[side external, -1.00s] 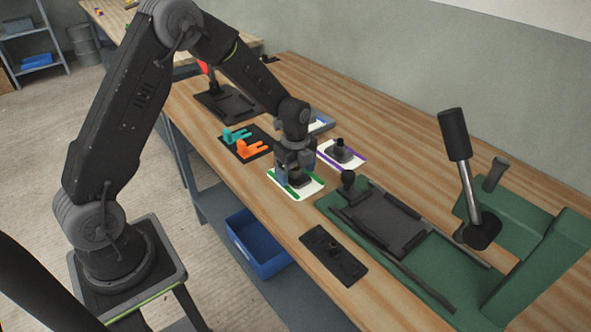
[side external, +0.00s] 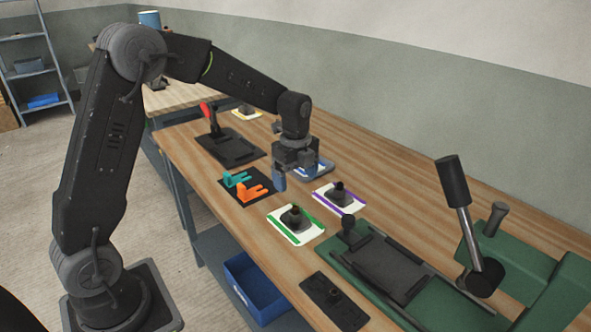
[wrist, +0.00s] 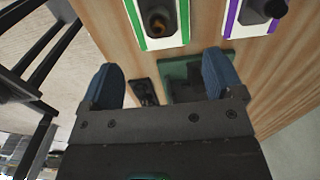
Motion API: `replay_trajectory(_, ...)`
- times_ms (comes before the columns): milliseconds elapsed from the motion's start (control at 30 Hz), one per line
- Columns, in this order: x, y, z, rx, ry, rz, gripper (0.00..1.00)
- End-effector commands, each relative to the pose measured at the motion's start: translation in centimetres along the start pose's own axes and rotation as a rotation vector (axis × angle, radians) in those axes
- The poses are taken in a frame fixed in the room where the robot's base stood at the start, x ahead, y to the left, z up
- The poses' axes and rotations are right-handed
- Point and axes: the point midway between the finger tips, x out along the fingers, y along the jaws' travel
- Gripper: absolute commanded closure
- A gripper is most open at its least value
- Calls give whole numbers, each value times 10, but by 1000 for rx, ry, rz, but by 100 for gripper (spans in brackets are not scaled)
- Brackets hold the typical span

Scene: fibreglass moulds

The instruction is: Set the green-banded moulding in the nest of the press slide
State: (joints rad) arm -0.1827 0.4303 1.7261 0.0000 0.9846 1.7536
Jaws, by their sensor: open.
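The green-banded moulding (side external: 295,220), a white plate with green edge strips and a dark raised centre, lies flat on the bench. It also shows at the top of the wrist view (wrist: 158,20). My gripper (side external: 296,180) is open and empty, above and behind the moulding and apart from it. Its two blue fingers stand wide apart in the wrist view (wrist: 163,62). The press slide (side external: 388,268) is a dark plate between rails on the green press (side external: 340,258); its nest looks empty. Part of the press shows between my fingers.
A purple-banded moulding (side external: 340,197) lies right of the green one. A dark plate (side external: 334,300) lies in front of the press. The press lever (side external: 460,200) stands up. Orange and teal pieces (side external: 250,187) lie left.

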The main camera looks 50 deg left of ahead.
Motion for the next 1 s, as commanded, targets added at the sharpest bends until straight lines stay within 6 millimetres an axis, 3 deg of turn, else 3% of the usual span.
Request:
replay_trajectory(233,-24,4,-2,-24,-2,-10,13)
replay_trajectory(367,-50,22,-13,-161,-5,-58,13)
replay_trajectory(500,-88,64,-32,-433,13,-149,13)
replay_trajectory(700,-121,135,-57,-858,101,-273,13)
replay_trajectory(900,-128,199,-74,-1249,246,-358,13)
replay_trajectory(1000,-124,220,-78,-1389,312,-376,13)
